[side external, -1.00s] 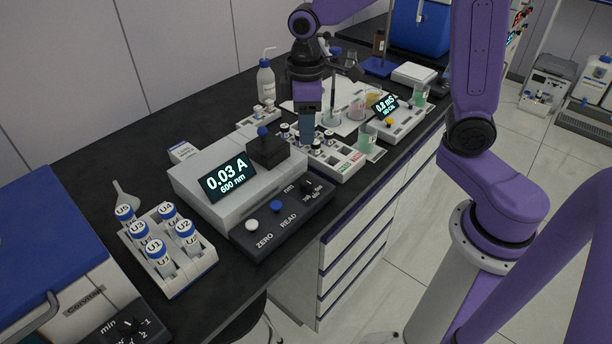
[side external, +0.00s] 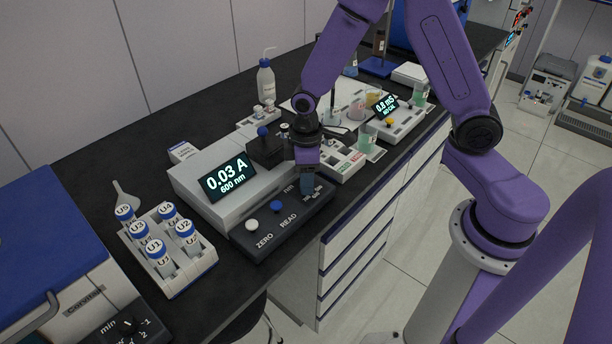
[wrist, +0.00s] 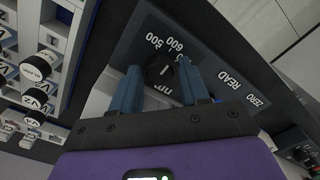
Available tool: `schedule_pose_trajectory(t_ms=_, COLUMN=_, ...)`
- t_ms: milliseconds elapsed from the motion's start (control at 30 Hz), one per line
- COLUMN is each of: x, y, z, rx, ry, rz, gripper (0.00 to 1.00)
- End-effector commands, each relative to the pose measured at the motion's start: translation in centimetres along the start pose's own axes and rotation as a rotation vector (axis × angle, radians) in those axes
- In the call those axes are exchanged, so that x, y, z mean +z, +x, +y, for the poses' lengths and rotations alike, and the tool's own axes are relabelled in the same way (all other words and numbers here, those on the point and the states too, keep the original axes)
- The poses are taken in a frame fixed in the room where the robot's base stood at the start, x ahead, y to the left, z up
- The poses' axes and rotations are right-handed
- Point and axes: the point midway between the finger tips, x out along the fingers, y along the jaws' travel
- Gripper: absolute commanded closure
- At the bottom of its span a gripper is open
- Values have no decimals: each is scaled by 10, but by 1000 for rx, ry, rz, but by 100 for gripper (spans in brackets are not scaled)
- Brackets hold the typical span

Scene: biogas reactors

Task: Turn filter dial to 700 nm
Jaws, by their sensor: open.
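The filter dial (wrist: 158,68) is a dark round knob on the sloped black front panel, with 500 and 600 printed beside it; the 700 mark is not clearly readable. My gripper (wrist: 162,78) is open, with one blue finger on each side of the dial in the wrist view. I cannot tell whether the fingers touch it. In the side view my gripper (side external: 307,190) is low over the panel's right end and hides the dial. The photometer's display (side external: 228,178) reads 0.03 A and 600 nm.
On the same panel are a blue READ button (side external: 277,207) and a white ZERO button (side external: 251,225). A rack of labelled vials (side external: 168,250) stands at the left. A white tray (side external: 343,160) with small bottles stands close behind my gripper.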

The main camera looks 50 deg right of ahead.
Motion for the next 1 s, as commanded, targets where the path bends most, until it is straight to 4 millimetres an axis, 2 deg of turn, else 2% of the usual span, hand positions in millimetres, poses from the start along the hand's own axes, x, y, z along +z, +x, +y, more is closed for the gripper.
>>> schedule_pose_trajectory(t_ms=300, x=0, y=2, z=0, rx=0, ry=0, rz=1, gripper=55)
schedule_pose_trajectory(t_ms=433, x=0, y=2, z=0, rx=0, ry=0, rz=1, gripper=97)
schedule_pose_trajectory(t_ms=767, x=0, y=1, z=0, rx=0, ry=32, rz=0, gripper=96)
schedule_pose_trajectory(t_ms=1000, x=0, y=1, z=0, rx=0, ry=160, rz=-2, gripper=96)
